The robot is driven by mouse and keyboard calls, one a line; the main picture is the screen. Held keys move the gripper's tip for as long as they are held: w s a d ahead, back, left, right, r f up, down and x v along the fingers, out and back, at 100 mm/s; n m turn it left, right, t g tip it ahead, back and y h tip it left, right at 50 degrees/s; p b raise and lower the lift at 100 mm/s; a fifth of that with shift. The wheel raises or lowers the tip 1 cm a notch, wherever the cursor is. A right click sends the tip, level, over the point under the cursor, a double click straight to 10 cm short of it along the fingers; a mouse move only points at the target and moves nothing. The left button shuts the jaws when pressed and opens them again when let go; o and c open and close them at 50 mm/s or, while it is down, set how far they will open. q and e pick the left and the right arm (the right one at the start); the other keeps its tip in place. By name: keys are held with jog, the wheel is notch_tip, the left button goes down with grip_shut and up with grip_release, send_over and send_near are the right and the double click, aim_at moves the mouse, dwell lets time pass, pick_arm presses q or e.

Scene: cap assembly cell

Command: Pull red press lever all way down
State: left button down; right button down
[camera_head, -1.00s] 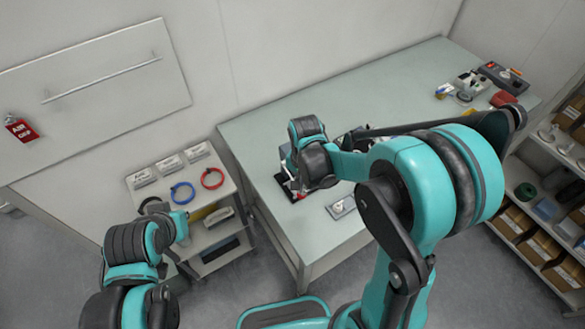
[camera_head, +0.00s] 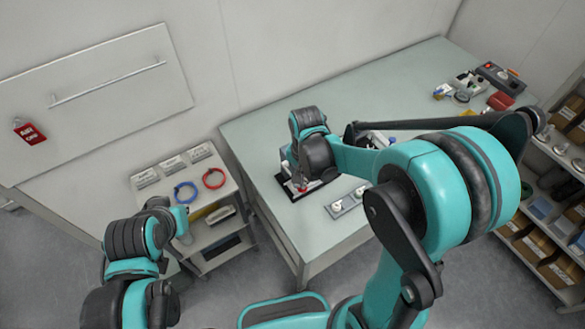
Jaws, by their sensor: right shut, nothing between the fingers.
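The press stands near the left front of the table, and its dark base (camera_head: 285,191) shows below my right wrist. A small red part (camera_head: 302,188), perhaps the red lever, shows at the base; most of the press is hidden behind my right arm. My right gripper (camera_head: 298,180) is shut and empty, pointing down close to the red part. I cannot tell whether they touch. My left arm hangs at the lower left, with its gripper end (camera_head: 158,204) in front of the small shelf cart; its fingers are not clear.
The table (camera_head: 375,90) has free room at the back. A small holder with white parts (camera_head: 347,203) lies right of the press. A control box (camera_head: 500,78) sits at the far right. The cart holds a blue ring (camera_head: 185,191) and a red ring (camera_head: 213,179).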

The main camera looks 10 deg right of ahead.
jog(key=shift+r, duration=0.1)
jog(key=shift+r+p, duration=1)
jog(key=shift+r, duration=0.6)
notch_tip(320, 180, up, 5)
jog(key=p, duration=0.3)
jog(key=shift+p, duration=0.3)
jog(key=s+d+f+n+t+b, duration=0.4)
jog(key=s+f+n+t+b, duration=0.3)
jog(key=b, duration=1.3)
notch_tip(320, 180, down, 4)
jog(key=shift+s+d+r+n, duration=0.15)
jog(key=shift+s+n, duration=0.35)
jog(key=shift+s, duration=0.7)
